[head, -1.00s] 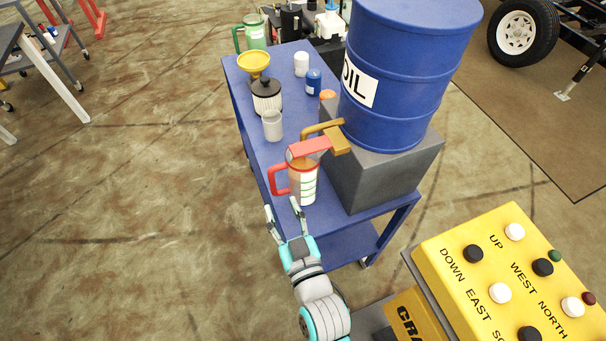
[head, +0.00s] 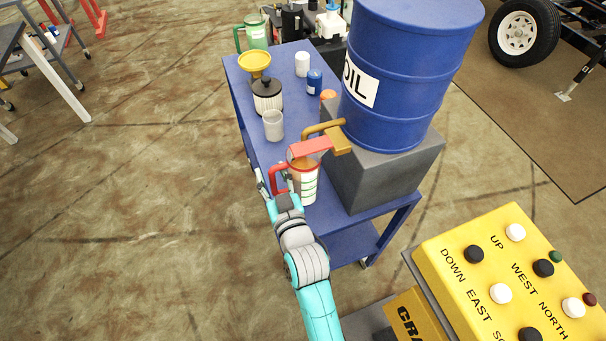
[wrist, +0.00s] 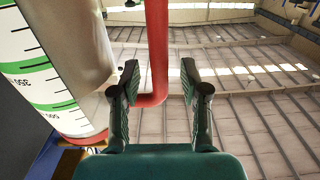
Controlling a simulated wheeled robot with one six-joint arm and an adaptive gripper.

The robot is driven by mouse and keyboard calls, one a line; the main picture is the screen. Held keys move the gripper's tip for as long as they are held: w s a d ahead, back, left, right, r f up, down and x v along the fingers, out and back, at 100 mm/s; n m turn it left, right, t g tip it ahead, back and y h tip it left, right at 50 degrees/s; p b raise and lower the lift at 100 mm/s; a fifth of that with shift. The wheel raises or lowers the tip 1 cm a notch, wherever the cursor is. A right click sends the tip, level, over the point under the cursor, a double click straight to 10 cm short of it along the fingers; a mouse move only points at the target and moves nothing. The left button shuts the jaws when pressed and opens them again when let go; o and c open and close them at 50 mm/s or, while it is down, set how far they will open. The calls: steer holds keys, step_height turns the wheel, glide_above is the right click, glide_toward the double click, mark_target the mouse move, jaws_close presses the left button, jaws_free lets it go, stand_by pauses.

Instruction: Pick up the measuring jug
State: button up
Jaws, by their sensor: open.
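The measuring jug (head: 305,186) stands on the blue cart, under the tap of the oil drum. It is clear with green and white markings, a red rim and a red handle (head: 278,177) on its left side. My gripper (head: 269,181) is open at the jug's handle side. In the wrist view, the jug body (wrist: 75,65) fills the left, and the upright part of the red handle (wrist: 157,50) lines up between the two fingers of my gripper (wrist: 159,78). Both fingers appear clear of the upright part. The depth of the handle between them is hard to tell.
The brass tap (head: 338,141) with a red lever hangs over the jug. The blue drum (head: 408,85) rests on a grey block (head: 375,180) to the right. A grey cup (head: 274,126), a filter (head: 267,97) and a yellow funnel (head: 254,64) stand behind on the cart (head: 246,110).

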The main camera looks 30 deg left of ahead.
jaws_close()
